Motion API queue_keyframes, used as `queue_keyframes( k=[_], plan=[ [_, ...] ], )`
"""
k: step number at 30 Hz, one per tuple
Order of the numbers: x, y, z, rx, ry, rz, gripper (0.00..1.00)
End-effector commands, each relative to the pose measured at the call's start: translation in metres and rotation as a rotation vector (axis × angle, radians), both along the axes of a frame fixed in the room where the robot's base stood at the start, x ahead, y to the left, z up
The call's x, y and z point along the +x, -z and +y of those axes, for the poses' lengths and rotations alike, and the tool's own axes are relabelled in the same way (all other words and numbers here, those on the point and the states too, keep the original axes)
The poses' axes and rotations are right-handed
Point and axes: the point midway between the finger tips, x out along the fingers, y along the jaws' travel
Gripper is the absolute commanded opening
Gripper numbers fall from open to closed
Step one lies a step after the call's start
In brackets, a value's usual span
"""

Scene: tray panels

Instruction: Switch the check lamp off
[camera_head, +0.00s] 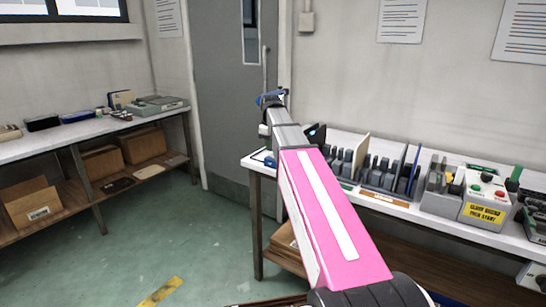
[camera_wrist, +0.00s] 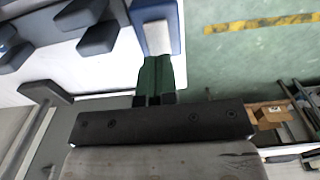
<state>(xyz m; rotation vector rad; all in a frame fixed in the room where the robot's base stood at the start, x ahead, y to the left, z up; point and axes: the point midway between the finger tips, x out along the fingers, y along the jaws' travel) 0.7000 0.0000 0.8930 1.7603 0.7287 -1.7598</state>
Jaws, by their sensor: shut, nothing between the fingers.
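My gripper (camera_wrist: 153,66) shows in the wrist view with its two green fingers together and nothing between them. Its tips are close to a pale rectangular block (camera_wrist: 158,38) on a blue piece (camera_wrist: 173,12) at the table's edge; I cannot tell whether they touch. In the head view my pink arm reaches toward the left end of the right-hand table, and the fingertips cannot be made out. A small blue item (camera_head: 262,157) lies at that end. No part can be clearly identified as the check lamp or its switch.
The right-hand white table (camera_head: 340,188) holds grey racks (camera_head: 383,172) of dark parts and a button box (camera_head: 487,190) with a yellow sign. A left-hand bench (camera_head: 60,138) carries small boxes, with cartons (camera_head: 33,203) below. The green floor (camera_head: 190,250) between them is mostly clear.

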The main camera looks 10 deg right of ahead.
Motion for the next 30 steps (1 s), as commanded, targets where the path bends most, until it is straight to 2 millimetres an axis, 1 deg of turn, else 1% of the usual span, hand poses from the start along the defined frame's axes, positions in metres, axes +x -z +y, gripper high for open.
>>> queue_keyframes(
  k=[30],
  plan=[
    [0.000, 0.013, 0.000, 0.000, 0.000, 0.000, 0.00]
  ],
)
